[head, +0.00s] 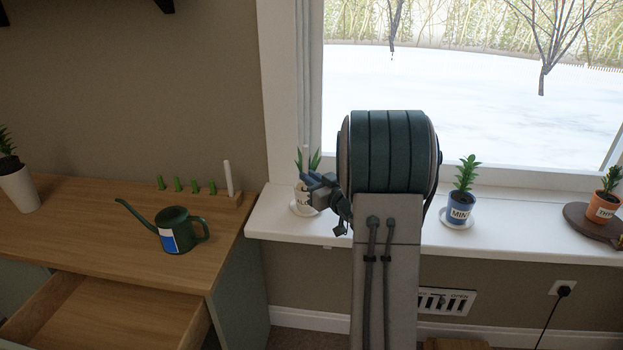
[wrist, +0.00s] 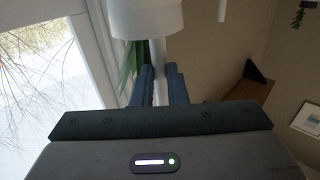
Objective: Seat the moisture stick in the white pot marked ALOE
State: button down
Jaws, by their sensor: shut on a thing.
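The white pot marked ALOE (head: 302,200) stands on a white saucer at the left of the window sill, with green leaves (head: 315,158) rising from it. My gripper (head: 322,186) is at the pot and hides part of it and its label. In the wrist view, which looks upside down, my gripper's blue fingers (wrist: 161,74) are shut on a pale stick (wrist: 158,52), the moisture stick. The stick lines up with the white pot (wrist: 145,20), beside the leaves (wrist: 131,62). I cannot tell whether its tip is in the soil.
A blue MINT pot (head: 461,211) and an orange pot (head: 602,208) stand farther right on the sill. A green watering can (head: 180,230) and a wooden rack with an upright white stick (head: 228,178) are on the desk. An open drawer (head: 105,312) juts out.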

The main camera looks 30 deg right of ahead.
jog(key=shift+f+b, duration=0.95)
jog(key=shift+f, duration=0.15)
jog(key=c, duration=1.4)
grip_release()
jog(key=shift+o, duration=0.2)
jog(key=s+d, duration=0.2)
jog(key=s, duration=1.1)
jog(key=shift+s+d, duration=0.25)
jog(key=shift+s, duration=0.05)
